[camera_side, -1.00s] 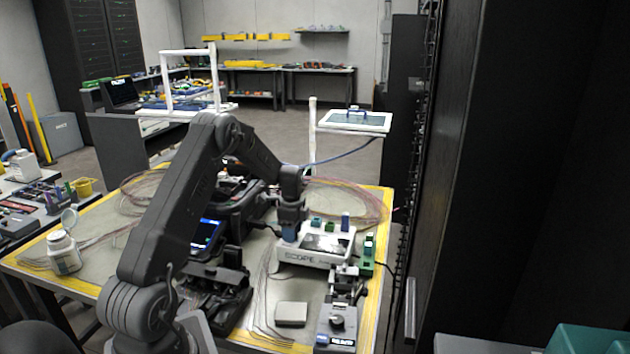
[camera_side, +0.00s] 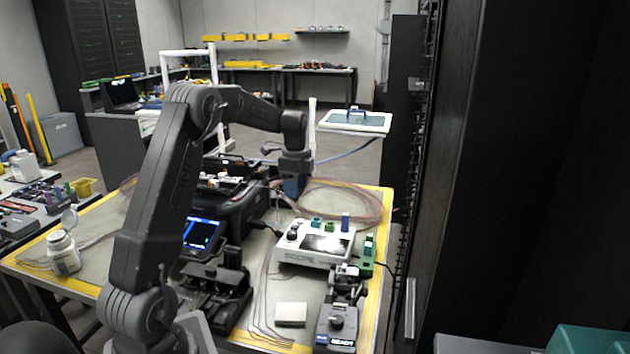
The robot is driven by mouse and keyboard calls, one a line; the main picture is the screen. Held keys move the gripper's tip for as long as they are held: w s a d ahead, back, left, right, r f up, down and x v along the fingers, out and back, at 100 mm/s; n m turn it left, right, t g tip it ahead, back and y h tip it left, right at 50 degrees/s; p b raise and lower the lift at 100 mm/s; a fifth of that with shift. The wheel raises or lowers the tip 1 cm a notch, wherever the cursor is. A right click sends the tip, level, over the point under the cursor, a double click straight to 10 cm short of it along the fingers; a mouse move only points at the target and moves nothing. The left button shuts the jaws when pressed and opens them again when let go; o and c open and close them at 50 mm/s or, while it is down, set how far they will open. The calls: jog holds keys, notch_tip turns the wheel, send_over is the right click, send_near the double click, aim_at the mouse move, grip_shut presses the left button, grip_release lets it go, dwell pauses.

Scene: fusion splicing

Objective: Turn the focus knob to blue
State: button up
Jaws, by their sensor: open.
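The white scope unit (camera_side: 312,258), lettered SCOPE on its front, sits on the right part of the work table with a dark screen on top. Dark round knobs (camera_side: 292,234) stand at the left of its top face. Their labels and any blue mark are too small to read, so I cannot tell which one is the focus knob. My gripper (camera_side: 293,193) hangs pointing down behind the scope, above the table and apart from the knobs. It is open, with nothing visible in it; its fingertips are small and hard to make out.
Green and blue blocks (camera_side: 346,221) stand at the scope's back edge. A dark device with a lit blue screen (camera_side: 202,232) is to the left. Coiled fibre (camera_side: 352,206) lies behind. A small device marked READY (camera_side: 337,324) and a pale pad (camera_side: 291,313) are in front.

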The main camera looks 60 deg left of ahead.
jog(key=s+d+r+n+t, duration=0.1)
jog(key=s+d+r+n, duration=0.1)
jog(key=d+r, duration=0.3)
jog(key=s+d+r+n+t+y, duration=0.1)
jog(key=d+r, duration=0.3)
jog(key=d, duration=0.8)
jog(key=shift+s+d+r+n, duration=0.3)
jog(key=shift+s+r+n, duration=0.05)
jog(key=shift+s+n, duration=0.25)
jog(key=s+d+n+t+h, duration=0.1)
jog(key=s+d+n+t, duration=0.2)
jog(key=s+d, duration=1.3)
jog(key=n, duration=0.3)
jog(key=shift+s+f+t, duration=0.2)
jog(key=shift+s+t, duration=0.05)
jog(key=shift+t, duration=0.15)
jog(key=shift+c, duration=0.3)
